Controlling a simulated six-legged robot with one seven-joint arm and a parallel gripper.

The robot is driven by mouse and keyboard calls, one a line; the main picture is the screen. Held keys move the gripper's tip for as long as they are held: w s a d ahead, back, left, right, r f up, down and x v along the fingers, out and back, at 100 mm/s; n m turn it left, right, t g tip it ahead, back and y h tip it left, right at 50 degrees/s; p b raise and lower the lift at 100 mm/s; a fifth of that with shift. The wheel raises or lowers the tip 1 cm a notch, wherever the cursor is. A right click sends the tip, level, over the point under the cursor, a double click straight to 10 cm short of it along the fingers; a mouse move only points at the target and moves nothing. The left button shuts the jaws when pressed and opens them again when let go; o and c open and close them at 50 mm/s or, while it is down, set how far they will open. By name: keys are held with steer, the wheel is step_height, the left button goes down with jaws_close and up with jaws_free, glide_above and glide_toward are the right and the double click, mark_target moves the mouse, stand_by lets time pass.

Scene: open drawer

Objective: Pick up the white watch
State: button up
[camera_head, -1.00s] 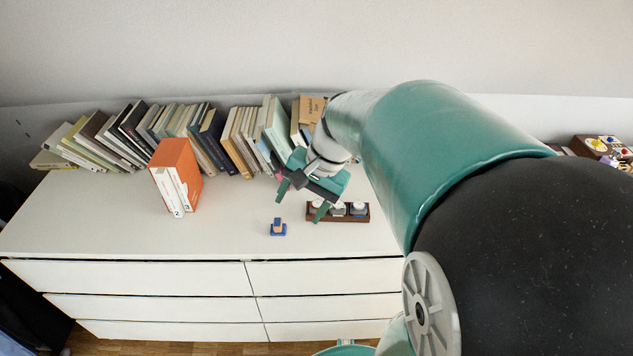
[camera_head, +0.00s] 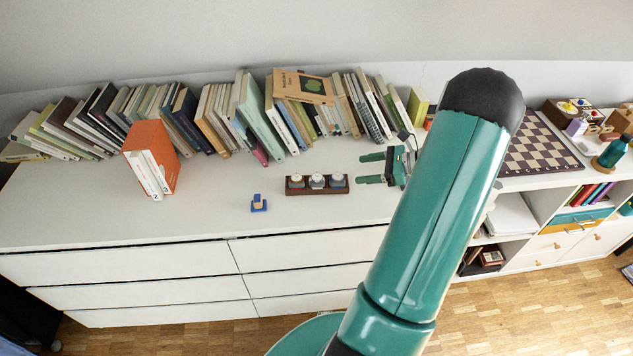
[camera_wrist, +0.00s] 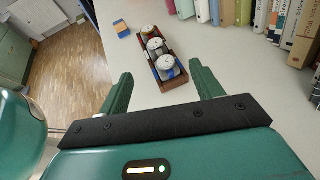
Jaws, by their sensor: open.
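A dark brown watch box (camera_head: 318,191) stands on the white dresser top and holds three watches side by side. All three have pale round faces: a left one (camera_head: 297,181), a middle one (camera_head: 317,180) and a right one (camera_head: 337,180). I cannot tell for sure which is the white watch. In the wrist view the nearest watch (camera_wrist: 165,62) has blue beside its white face. The middle watch (camera_wrist: 154,43) and far watch (camera_wrist: 148,30) sit behind it. My gripper (camera_head: 364,168) is open and empty just right of the box, its green fingers (camera_wrist: 160,72) pointing towards it.
A small blue and tan object (camera_head: 259,203) lies left of the box. An orange and white book set (camera_head: 152,160) stands farther left. A row of leaning books (camera_head: 240,115) lines the wall behind. The dresser top in front of the box is clear.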

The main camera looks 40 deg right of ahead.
glide_toward(320, 177)
steer(key=x, duration=0.3)
steer(key=shift+w+d+r, duration=0.1)
steer(key=shift+w+d, duration=0.15)
steer(key=x, duration=0.4)
steer(key=shift+a, duration=0.5)
steer(key=shift+w+a+f, duration=0.2)
steer(key=shift+w+f, duration=0.15)
steer(key=shift+c, duration=0.5)
steer(key=c, duration=1)
